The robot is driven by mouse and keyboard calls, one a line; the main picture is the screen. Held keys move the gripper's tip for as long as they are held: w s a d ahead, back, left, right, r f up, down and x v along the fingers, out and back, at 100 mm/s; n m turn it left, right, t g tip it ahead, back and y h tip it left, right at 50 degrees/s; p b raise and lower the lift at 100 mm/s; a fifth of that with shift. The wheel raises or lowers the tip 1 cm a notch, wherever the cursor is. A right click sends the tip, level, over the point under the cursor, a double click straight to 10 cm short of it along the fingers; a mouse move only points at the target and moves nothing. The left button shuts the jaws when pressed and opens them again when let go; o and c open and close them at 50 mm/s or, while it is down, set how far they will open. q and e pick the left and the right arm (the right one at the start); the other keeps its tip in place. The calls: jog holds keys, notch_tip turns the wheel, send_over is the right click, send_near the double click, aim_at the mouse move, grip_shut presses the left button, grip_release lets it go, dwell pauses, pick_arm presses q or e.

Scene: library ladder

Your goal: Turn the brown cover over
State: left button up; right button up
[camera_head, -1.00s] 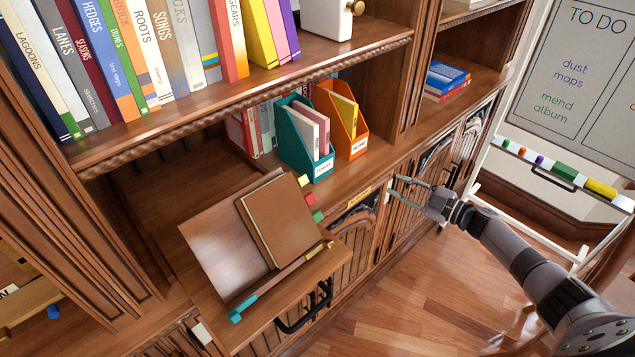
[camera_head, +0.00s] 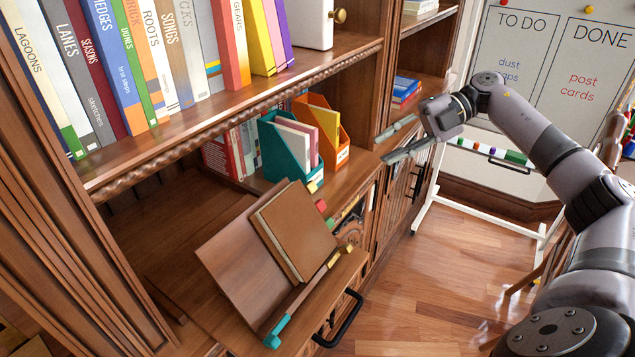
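A book with a plain brown cover (camera_head: 300,228) lies closed on a tilted wooden book stand (camera_head: 238,258). The brown cover faces up, and the pale page edge shows along its left side. A slim bar with a teal end (camera_head: 276,330) and a brass end runs along the stand's lower edge, below the book. My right gripper (camera_head: 383,149) is up and to the right of the book, clear of it. Its two fingers are apart and nothing is between them. My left gripper is not in view.
A teal file box (camera_head: 285,150) and an orange file box (camera_head: 340,152) stand on the shelf just behind the book. An upper shelf with upright books (camera_head: 150,65) overhangs at left. A whiteboard (camera_head: 530,55) stands at right. The floor in front is clear.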

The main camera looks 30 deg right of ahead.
aim_at(315, 185)
jog(key=x, duration=0.4)
jog(key=p+x, duration=0.1)
jog(key=x, duration=0.6)
jog(key=shift+w+a+r+p, duration=0.1)
jog(key=shift+a+r+p, duration=0.05)
jog(key=shift+a+p, duration=0.25)
jog(key=x, duration=0.3)
jog(key=shift+a, duration=0.1)
jog(key=shift+w+a, duration=0.1)
jog(key=shift+a, duration=0.05)
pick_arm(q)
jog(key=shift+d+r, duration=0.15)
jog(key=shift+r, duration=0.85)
pick_arm(e)
grip_shut()
